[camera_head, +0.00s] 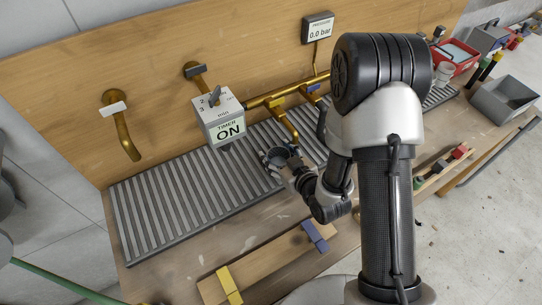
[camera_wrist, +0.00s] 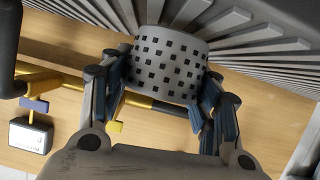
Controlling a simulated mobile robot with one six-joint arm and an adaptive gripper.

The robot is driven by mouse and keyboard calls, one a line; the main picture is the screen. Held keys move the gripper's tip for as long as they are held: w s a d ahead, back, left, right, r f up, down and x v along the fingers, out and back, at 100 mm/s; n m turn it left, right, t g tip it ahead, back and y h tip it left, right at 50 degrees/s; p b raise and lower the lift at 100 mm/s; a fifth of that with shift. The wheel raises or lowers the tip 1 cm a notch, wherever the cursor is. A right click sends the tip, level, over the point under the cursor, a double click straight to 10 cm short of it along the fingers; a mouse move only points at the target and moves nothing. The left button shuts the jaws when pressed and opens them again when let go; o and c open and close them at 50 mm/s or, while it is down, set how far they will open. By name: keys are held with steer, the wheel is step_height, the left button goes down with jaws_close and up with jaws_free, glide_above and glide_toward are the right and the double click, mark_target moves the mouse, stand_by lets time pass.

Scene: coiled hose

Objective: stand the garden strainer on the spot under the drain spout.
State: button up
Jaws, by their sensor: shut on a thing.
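The garden strainer (camera_wrist: 168,62) is a grey cylinder with rows of small square dark holes. It sits between the fingers of my gripper (camera_wrist: 166,88), which is shut on it. In the head view my gripper (camera_head: 289,165) is over the front right part of the slatted grate (camera_head: 165,192), below a brass spout with a yellow handle (camera_head: 278,102). The strainer is close to the slats in the wrist view; whether it touches them I cannot tell. My arm hides part of the grate and pipe.
A timer box (camera_head: 222,122) reading ON hangs on the middle tap. Another brass tap (camera_head: 122,130) is at left. A gauge (camera_head: 318,28) reads 0.0 bar. A wooden board with a yellow block (camera_head: 229,285) and a blue block (camera_head: 315,236) lies in front. The grate's left part is clear.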

steer(key=shift+w+d+f+p, duration=0.15)
steer(key=shift+w+d, duration=0.35)
steer(key=shift+d, duration=0.25)
steer(key=shift+w+d+p, duration=0.2)
steer(key=shift+w+d, duration=0.25)
steer(key=shift+d, duration=0.3)
steer(key=shift+w+d+f+p, duration=0.15)
steer(key=shift+w+d, duration=0.35)
steer(key=shift+d, duration=0.25)
steer(key=shift+f+b, duration=0.15)
steer(key=shift+b, duration=0.2)
steer(key=o, duration=1.2)
steer(key=shift+p+v, duration=0.9)
steer(key=shift+v, duration=2.1)
